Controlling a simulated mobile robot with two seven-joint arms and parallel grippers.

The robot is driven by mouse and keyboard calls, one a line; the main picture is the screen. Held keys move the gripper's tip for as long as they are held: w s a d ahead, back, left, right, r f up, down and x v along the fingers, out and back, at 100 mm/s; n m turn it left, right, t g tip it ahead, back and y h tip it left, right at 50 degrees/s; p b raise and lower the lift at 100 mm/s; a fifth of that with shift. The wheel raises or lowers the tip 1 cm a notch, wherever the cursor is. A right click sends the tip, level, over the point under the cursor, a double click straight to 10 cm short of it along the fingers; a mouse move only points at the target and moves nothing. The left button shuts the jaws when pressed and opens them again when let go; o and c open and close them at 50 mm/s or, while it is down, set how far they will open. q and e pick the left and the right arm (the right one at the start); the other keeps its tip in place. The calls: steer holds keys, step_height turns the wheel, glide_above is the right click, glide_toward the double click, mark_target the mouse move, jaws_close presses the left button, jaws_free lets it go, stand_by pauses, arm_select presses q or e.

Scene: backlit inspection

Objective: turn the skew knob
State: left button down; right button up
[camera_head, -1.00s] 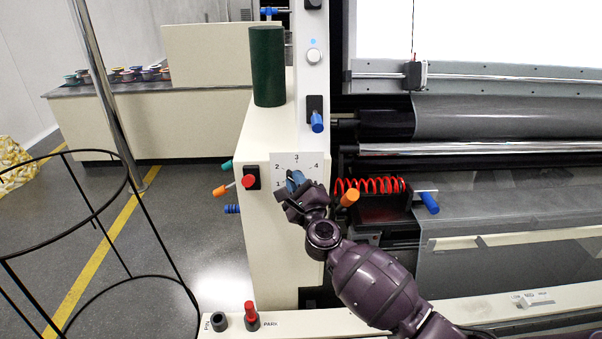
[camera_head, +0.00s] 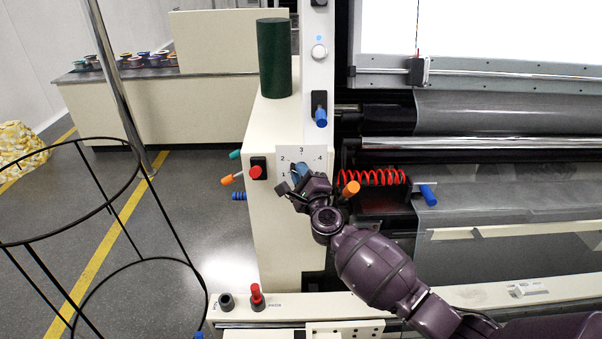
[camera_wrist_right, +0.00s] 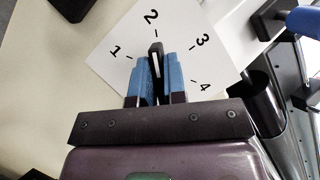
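The skew knob (camera_wrist_right: 155,62) is black with a white line. It stands on a white dial card marked 1 to 4 (camera_head: 290,153), on the cream machine cabinet. In the right wrist view the white line points close to the 2. The blue pads of my right gripper (camera_wrist_right: 156,84) lie close against both sides of the knob, with no clear gap. In the head view my right gripper (camera_head: 301,183) is at the dial and hides the knob and the card's lower part. My left gripper is not in view.
An orange handle (camera_head: 350,188) sits just right of my right gripper, with a red coil (camera_head: 375,177) behind it. A red button (camera_head: 256,172) and an orange lever (camera_head: 228,180) are left of the dial. A black wire stand (camera_head: 75,240) is at the left.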

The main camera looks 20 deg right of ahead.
steer(key=o, duration=0.4)
steer(key=v, duration=1.1)
steer(key=shift+p, duration=0.35)
steer(key=s+a+f+n+g+y, duration=0.3)
steer(key=s+n+y, duration=0.2)
steer(key=n, duration=1.5)
steer(key=s+d+f+n+g+h, duration=0.1)
steer(key=s+d+f+g+h, duration=0.1)
steer(key=s+f, duration=0.3)
steer(key=s+d+f+n+g+h, duration=0.1)
steer(key=s+d+f, duration=0.3)
steer(key=s, duration=0.5)
steer(key=s+d+f+n+g+h, duration=0.1)
steer(key=s+d+f+g+h, duration=0.1)
steer(key=s+f, duration=0.5)
steer(key=shift+s+d+n+g+h, duration=0.2)
steer(key=shift+s+d+h, duration=0.1)
steer(key=shift+d+h, duration=0.15)
steer(key=shift+s+d+n+g+h, duration=0.2)
steer(key=shift+s+d+h, duration=0.15)
steer(key=shift+d, duration=0.25)
